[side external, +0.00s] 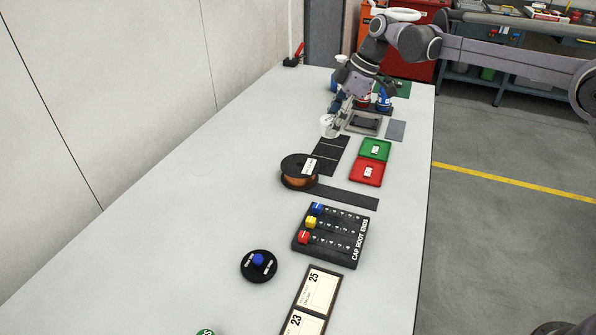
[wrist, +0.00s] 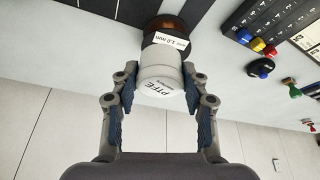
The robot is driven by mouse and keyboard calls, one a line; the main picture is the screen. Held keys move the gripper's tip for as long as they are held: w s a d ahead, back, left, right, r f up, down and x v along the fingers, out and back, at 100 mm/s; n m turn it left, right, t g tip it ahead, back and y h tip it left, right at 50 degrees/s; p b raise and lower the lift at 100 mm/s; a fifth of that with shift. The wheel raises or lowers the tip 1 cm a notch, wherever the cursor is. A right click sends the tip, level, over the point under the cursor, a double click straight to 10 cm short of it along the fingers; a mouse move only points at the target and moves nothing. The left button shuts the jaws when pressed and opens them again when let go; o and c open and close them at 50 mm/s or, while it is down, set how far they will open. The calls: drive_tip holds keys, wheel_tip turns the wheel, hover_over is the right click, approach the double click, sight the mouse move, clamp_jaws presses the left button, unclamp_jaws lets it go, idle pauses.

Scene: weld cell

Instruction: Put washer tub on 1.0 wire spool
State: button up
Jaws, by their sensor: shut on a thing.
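The white washer tub (wrist: 160,75) has a lid marked PTFE. My gripper (wrist: 160,84) is shut on the tub, with a blue-padded finger on each side. In the side external view, the tub (side external: 327,126) hangs from my gripper (side external: 333,116), apart from the wire spool. The 1.0 wire spool (side external: 297,171) has black flanges, copper wire and a white label, and stands on the table. In the wrist view, the spool (wrist: 155,24) shows beyond the tub, partly hidden by it, with its 1.0 mm label visible. I cannot tell the tub's exact height.
Dark strips (side external: 343,197) lie by the spool. A black cap rack (side external: 331,236) and a round black holder with a blue knob (side external: 258,265) stand nearer the camera. The table's left side is clear.

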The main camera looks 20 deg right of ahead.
drive_tip(key=a+f, duration=0.1)
drive_tip(key=a, duration=0.1)
drive_tip(key=w+a+f, duration=0.1)
drive_tip(key=a+f, duration=0.2)
drive_tip(key=a, duration=0.2)
drive_tip(key=shift+w+f, duration=0.25)
drive_tip(key=shift+w, duration=0.15)
drive_tip(key=shift+f, duration=2)
drive_tip(key=shift+f, duration=0.1)
drive_tip(key=o, duration=1.1)
